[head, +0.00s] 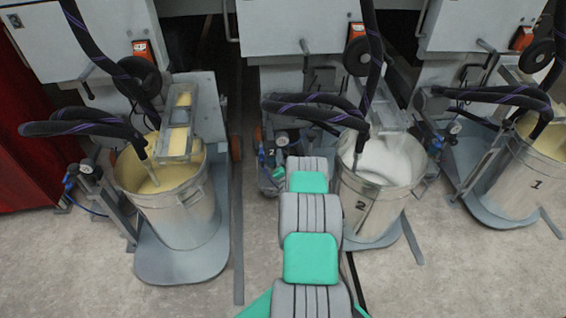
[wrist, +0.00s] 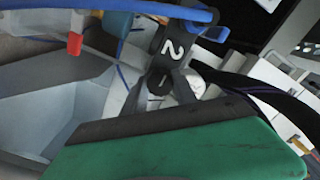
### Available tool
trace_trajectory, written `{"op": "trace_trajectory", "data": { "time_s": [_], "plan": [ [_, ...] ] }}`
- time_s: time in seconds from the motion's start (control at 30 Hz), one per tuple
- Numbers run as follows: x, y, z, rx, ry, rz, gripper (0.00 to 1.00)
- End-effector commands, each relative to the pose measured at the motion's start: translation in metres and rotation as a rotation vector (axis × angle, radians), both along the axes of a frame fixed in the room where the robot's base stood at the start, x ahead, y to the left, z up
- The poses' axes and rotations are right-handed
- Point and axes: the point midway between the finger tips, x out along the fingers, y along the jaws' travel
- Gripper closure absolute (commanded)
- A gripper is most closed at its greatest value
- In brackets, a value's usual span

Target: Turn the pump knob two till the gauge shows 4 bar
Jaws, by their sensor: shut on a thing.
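The pump of station two shows in the head view as a small dark unit with a white "2" (head: 271,153), left of the bucket marked 2. A round gauge (head: 282,139) sits on it, too small to read. In the wrist view, the dark part marked "2" (wrist: 171,48) is close, just beyond my gripper (wrist: 160,88). The dark fingers are shut on the pump knob, which they mostly hide. A pale round face, perhaps the gauge (wrist: 196,86), is partly covered, and no reading shows. In the head view my arm hides my gripper.
Bucket 2 (head: 362,207) with white contents stands right of my arm. A bucket with yellow contents (head: 181,218) stands at left and bucket 1 (head: 519,190) at right. Black hoses hang above. A blue hose (wrist: 120,9) crosses the top of the wrist view.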

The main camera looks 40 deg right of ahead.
Motion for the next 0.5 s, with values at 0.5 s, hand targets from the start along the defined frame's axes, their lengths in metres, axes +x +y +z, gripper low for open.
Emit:
{"op": "trace_trajectory", "data": {
  "time_s": [0.5],
  "plan": [
    [0.0025,0.0031,-0.0021,0.398,-0.268,0.006,1.00]
  ]
}}
